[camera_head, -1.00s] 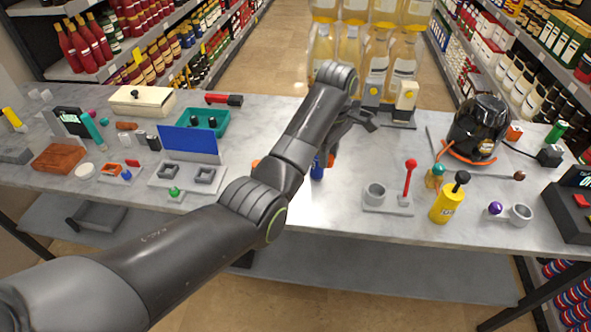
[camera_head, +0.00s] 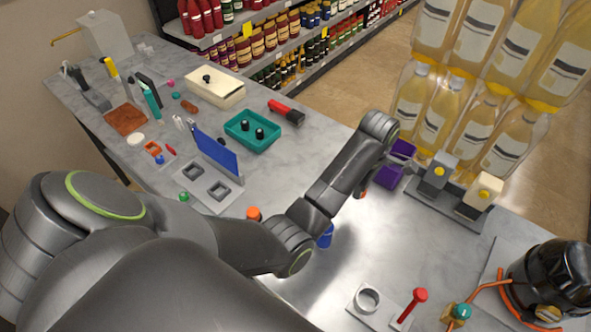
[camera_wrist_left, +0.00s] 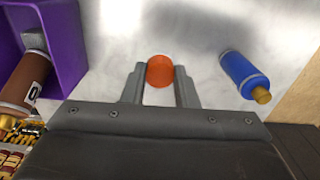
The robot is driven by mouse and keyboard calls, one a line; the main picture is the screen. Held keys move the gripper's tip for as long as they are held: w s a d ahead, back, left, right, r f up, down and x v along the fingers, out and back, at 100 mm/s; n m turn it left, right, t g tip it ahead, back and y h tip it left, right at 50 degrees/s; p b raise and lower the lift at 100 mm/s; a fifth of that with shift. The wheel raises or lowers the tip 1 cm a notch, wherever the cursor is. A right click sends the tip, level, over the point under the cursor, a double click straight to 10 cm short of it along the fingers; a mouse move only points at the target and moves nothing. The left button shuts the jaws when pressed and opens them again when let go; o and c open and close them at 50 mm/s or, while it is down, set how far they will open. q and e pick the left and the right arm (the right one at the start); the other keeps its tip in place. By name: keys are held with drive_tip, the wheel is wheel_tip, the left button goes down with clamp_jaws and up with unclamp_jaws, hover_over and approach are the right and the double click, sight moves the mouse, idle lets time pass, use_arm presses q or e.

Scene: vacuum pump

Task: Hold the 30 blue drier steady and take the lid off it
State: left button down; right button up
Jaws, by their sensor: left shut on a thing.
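The blue drier (camera_wrist_left: 241,72) is a blue cylinder with a gold end, seen right of my fingers in the left wrist view. In the head view it (camera_head: 325,236) is on the table, partly hidden by my arm. My left gripper (camera_wrist_left: 160,72) has its two fingers shut on an orange round piece (camera_wrist_left: 160,71) that looks like the lid. It is apart from the blue drier. In the head view, my arm hides most of the gripper; a bit of orange (camera_head: 362,194) shows there. My right gripper is out of view.
A purple box (camera_wrist_left: 68,28) holding a brown labelled bottle (camera_wrist_left: 25,80) is close left of my fingers in the wrist view. Another orange piece (camera_head: 253,213) lies beside my arm. A grey ring fixture (camera_head: 367,299) and red-knobbed lever (camera_head: 419,296) stand toward the front.

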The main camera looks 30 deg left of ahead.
use_arm(q)
drive_tip(key=s+a+n+p, duration=0.45)
drive_tip(key=s+a, duration=0.65)
drive_tip(key=s, duration=0.4)
wheel_tip(320, 180, down, 4)
drive_tip(key=shift+f+p, duration=0.2)
drive_tip(key=shift+p, duration=0.45)
drive_tip(key=shift+f+p, duration=0.35)
drive_tip(key=shift+f, duration=2)
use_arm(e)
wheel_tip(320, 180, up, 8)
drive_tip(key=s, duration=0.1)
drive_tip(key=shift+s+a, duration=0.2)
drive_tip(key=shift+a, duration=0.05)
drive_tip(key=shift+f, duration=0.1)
use_arm(q)
drive_tip(key=shift+f, duration=0.15)
drive_tip(key=c, duration=1.1)
unclamp_jaws()
drive_tip(key=shift+c, duration=0.2)
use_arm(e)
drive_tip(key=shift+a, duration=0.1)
use_arm(q)
drive_tip(key=shift+w, duration=0.1)
